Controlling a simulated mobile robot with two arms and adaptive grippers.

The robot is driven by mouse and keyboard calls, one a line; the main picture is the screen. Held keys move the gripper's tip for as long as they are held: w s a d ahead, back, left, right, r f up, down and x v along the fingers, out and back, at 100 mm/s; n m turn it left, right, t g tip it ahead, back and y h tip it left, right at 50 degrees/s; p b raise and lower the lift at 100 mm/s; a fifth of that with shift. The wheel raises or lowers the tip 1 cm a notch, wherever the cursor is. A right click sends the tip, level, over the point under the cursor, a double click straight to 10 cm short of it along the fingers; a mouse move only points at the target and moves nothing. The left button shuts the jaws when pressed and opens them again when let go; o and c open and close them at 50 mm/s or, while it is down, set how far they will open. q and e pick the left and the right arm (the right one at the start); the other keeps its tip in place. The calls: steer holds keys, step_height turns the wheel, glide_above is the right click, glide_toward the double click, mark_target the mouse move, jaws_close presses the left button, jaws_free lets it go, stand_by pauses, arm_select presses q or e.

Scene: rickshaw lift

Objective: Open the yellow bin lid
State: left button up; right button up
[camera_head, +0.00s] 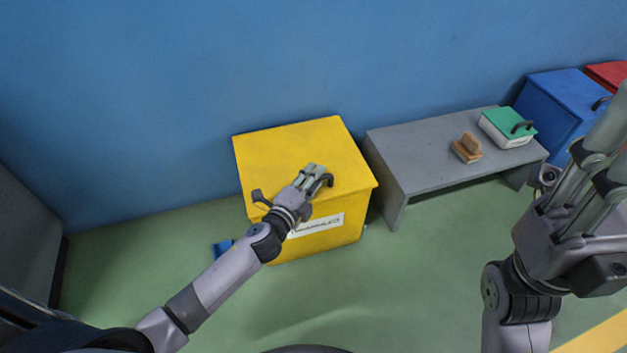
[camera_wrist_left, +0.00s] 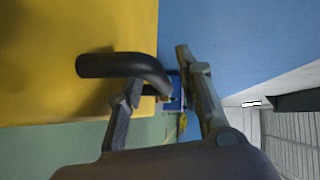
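The yellow bin (camera_head: 325,243) stands against the blue wall with its flat yellow lid (camera_head: 290,150) shut. A dark curved handle (camera_head: 326,181) is at the lid's front edge. My left gripper (camera_head: 287,186) is over that edge beside the handle, fingers spread. In the left wrist view the handle (camera_wrist_left: 125,66) reaches toward the space between the two parted fingers (camera_wrist_left: 160,95). I cannot tell whether a finger touches it. My right gripper (camera_head: 600,150) is raised at the right edge, partly cut off, away from the bin; its opening is unclear.
A grey bench (camera_head: 425,150) stands right of the bin, carrying a wooden block (camera_head: 467,148) and a white box with a green lid (camera_head: 508,127). A blue bin (camera_head: 560,105) and red bin (camera_head: 610,73) stand farther right.

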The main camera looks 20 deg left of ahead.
arm_select(q)
steer(key=shift+c, duration=0.2)
jaws_close()
stand_by(0.3)
stand_by(0.4)
